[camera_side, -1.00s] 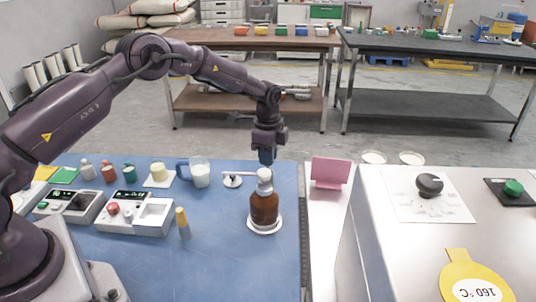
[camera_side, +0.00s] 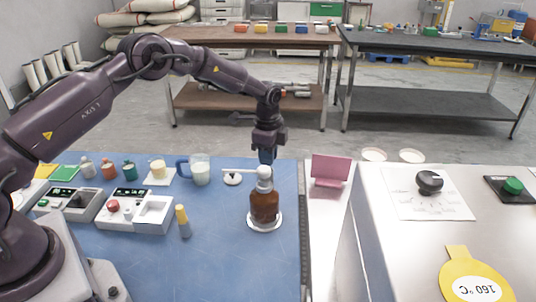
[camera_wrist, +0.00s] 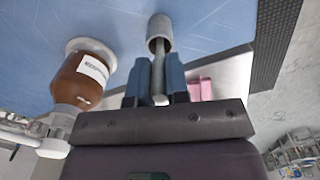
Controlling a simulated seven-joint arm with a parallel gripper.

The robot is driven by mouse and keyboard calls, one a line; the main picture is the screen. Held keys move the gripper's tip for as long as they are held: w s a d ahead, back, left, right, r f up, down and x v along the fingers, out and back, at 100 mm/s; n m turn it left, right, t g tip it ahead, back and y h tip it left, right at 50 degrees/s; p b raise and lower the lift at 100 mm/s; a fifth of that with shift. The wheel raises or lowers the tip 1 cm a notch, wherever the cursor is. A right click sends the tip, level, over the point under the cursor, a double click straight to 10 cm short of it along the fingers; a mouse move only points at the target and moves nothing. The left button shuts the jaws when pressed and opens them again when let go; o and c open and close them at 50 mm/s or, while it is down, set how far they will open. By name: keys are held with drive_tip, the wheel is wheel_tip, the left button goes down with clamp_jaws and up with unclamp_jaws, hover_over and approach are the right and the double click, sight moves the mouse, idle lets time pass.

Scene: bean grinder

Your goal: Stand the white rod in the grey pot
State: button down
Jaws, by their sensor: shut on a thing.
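My gripper (camera_wrist: 157,83) is shut on the white rod (camera_wrist: 159,68), which looks greyish between the two blue fingers in the wrist view. The grey pot (camera_wrist: 168,25) is a small open cylinder on the blue mat, just beyond the fingertips. The rod's far end overlaps the pot's mouth; how deep it reaches is hard to tell. In the side view my gripper (camera_side: 266,156) points down behind the brown bottle's white top, and the pot and rod are hidden there.
A brown pump bottle (camera_side: 264,207) stands close beside the pot; it also shows in the wrist view (camera_wrist: 82,78). Its white spout (camera_side: 238,171) sticks out left. A pink stand (camera_side: 330,169) is to the right. The front of the blue mat (camera_side: 220,265) is clear.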

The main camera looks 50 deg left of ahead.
drive_tip(key=shift+f, duration=0.2)
idle(0.5)
drive_tip(key=shift+c, duration=2.4)
unclamp_jaws()
drive_tip(key=shift+r, duration=3.5)
